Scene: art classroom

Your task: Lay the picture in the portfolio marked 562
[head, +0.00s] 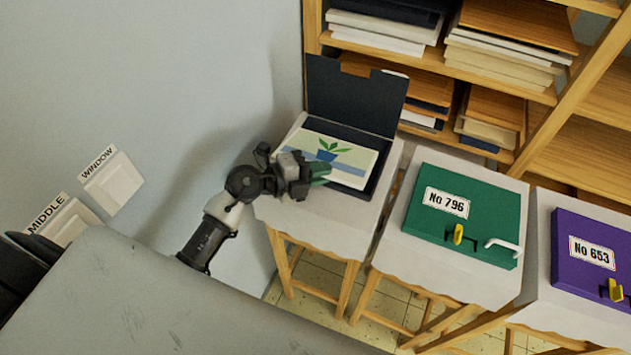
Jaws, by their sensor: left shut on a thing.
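The picture (351,157), a pale sheet with a green plant in a blue pot, is over the tray of an open dark portfolio (376,184). Its left edge reaches past the tray's rim, or close to it; I cannot tell whether it lies flat on the bottom. The portfolio's lid (350,97) stands up at the back, and no number shows on it. My left gripper (318,174) is at the picture's near left edge, shut on it, and hides that corner. My right gripper is out of view.
A shut green portfolio marked No 796 (478,222) and a shut purple one marked No 653 (580,228) lie on stools to the right. Wooden shelves (480,66) with stacked boards stand behind. Wall switches labelled MIDDLE (66,222) and WINDOW (113,184) are at left.

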